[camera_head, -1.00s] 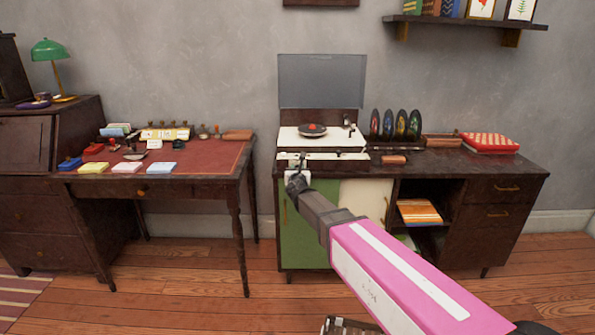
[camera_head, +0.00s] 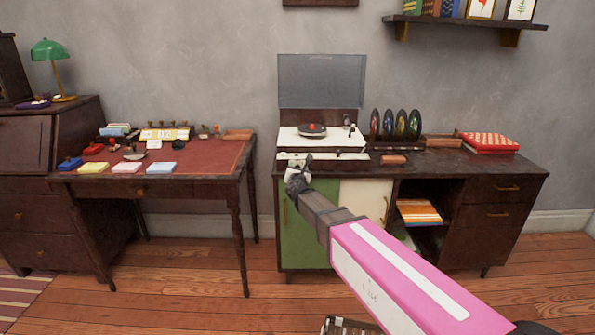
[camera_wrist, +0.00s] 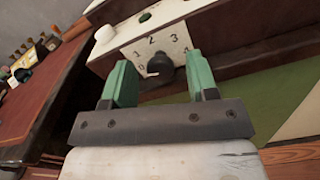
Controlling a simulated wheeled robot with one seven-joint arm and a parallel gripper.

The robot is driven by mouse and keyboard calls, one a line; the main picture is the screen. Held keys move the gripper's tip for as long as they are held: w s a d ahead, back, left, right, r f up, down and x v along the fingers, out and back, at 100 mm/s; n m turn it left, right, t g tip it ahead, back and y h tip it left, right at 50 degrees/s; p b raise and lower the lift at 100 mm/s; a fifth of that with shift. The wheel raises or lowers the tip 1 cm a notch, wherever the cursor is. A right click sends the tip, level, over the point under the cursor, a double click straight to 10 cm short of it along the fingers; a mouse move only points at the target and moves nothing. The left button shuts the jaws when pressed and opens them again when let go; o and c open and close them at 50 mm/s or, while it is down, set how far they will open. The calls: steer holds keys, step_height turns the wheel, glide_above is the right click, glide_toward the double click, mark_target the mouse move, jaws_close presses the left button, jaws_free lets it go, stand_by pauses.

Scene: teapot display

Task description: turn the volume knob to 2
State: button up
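The volume knob (camera_wrist: 161,65) is a dark round knob on a pale dial plate (camera_wrist: 170,42) marked 0 to 4, on the front of the record player (camera_head: 318,158). A small white pointer at the knob's lower left lies near the 0. My gripper (camera_wrist: 158,62) is open, with one green finger on each side of the knob in the wrist view and a gap on both sides. I cannot tell how far the fingertips reach past it. In the head view my gripper (camera_head: 298,170) is at the player's front left and the knob is hidden.
A pale round knob (camera_wrist: 104,34) and a green button (camera_wrist: 145,17) are on the same player. The red-topped desk (camera_head: 215,160) stands to the left. Records (camera_head: 396,125) stand upright right of the player. Floor in front of the furniture is partly clear.

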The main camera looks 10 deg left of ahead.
steer(key=shift+s, duration=0.15)
steer(key=v, duration=1)
steer(key=shift+s, duration=0.3)
